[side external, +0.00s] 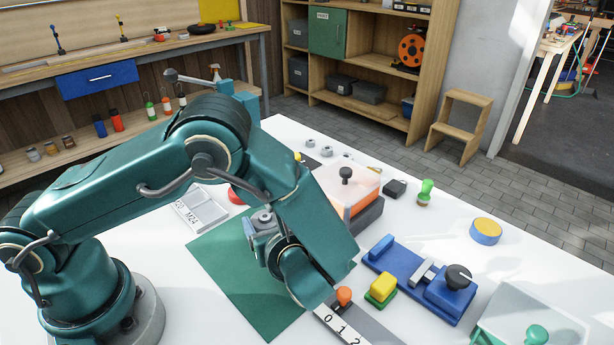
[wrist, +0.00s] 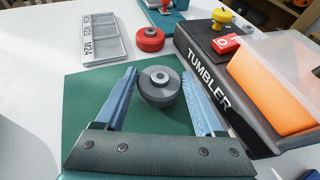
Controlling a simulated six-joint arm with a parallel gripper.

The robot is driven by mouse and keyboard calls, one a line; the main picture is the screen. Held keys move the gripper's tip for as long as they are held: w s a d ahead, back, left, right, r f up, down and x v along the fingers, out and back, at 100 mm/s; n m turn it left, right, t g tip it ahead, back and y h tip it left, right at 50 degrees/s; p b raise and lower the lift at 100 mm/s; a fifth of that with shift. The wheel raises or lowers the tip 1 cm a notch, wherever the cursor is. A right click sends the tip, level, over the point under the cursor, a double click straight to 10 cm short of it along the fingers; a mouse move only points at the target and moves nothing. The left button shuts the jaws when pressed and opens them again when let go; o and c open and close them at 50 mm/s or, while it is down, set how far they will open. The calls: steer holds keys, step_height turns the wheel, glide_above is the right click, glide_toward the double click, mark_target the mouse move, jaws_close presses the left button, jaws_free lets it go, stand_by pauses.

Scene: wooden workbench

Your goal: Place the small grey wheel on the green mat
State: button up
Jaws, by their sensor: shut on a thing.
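The small grey wheel (wrist: 161,87) sits between the two blue fingertips of my gripper (wrist: 160,76) in the wrist view, and my gripper is shut on it. The wheel has a darker rim and a lighter hub. The green mat (wrist: 85,100) spreads beneath and around the wheel in that view. In the side view the wheel (side external: 264,217) shows at the fingers of my gripper (side external: 261,230), over the far part of the green mat (side external: 225,270). My wrist and forearm hide part of the mat. I cannot tell whether the wheel touches the mat.
The tumbler box (wrist: 205,75) stands close to the right of my gripper. A red round piece (wrist: 150,38) and a grey labelled tray (wrist: 103,40) lie beyond the mat. A blue fixture (side external: 425,280), yellow-green block (side external: 381,288) and clear bin (side external: 530,315) are further right.

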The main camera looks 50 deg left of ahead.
steer(key=shift+f, duration=0.4)
steer(key=o, duration=1.4)
steer(key=shift+f, duration=0.15)
